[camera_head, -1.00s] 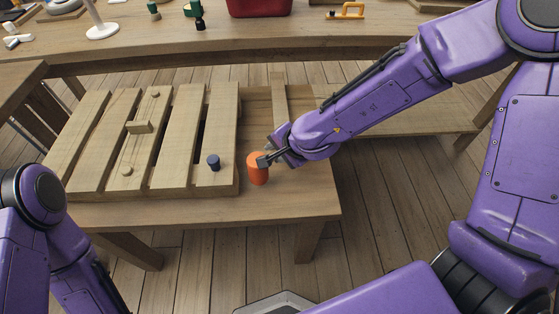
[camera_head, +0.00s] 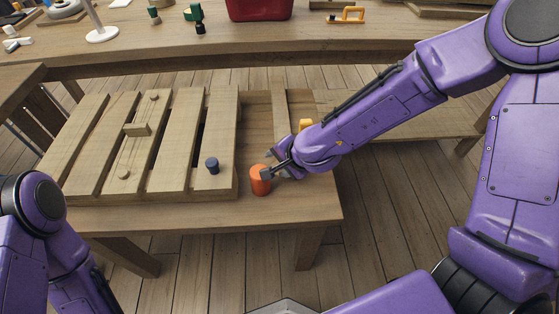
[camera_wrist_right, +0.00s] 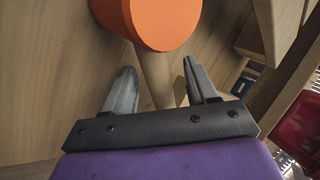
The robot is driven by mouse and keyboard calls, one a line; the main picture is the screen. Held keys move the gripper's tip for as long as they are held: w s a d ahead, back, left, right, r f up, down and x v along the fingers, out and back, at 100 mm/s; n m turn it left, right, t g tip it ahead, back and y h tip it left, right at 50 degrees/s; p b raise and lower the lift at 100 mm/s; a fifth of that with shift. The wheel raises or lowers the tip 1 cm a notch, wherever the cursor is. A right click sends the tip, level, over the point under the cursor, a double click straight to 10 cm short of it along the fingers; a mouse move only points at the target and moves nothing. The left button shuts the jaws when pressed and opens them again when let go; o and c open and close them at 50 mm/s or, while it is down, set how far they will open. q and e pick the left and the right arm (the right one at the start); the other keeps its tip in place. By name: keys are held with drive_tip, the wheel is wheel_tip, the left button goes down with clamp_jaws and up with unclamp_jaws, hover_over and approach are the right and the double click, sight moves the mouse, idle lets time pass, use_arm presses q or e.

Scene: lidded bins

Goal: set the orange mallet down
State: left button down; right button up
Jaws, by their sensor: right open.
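The orange mallet's head (camera_head: 260,181) is at the table's right part, just right of the slatted wooden lid, and appears to rest on the tabletop. In the right wrist view the orange head (camera_wrist_right: 150,18) shows at the top, with its pale wooden handle (camera_wrist_right: 158,76) running between my fingers. My right gripper (camera_head: 268,164) is open around the handle, with gaps on both sides; its two fingers also show in the wrist view (camera_wrist_right: 160,85). My left arm shows at the lower left, but its gripper is out of the frame.
The slatted lid (camera_head: 186,140) covers the table's left part, with a dark blue cylinder (camera_head: 212,166) near its front right. A yellow thing (camera_head: 305,125) is partly hidden behind my right arm. Bare tabletop (camera_head: 230,213) runs along the front. A red bin (camera_head: 260,8) stands on the far table.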

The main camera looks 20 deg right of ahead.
drive_tip(key=p+v, duration=0.7)
drive_tip(key=v, duration=0.4)
drive_tip(key=shift+s+r+p, duration=0.15)
drive_tip(key=shift+r+p, duration=0.15)
drive_tip(key=shift+r, duration=0.05)
drive_tip(key=shift+d+f, duration=0.1)
drive_tip(key=shift+d, duration=0.05)
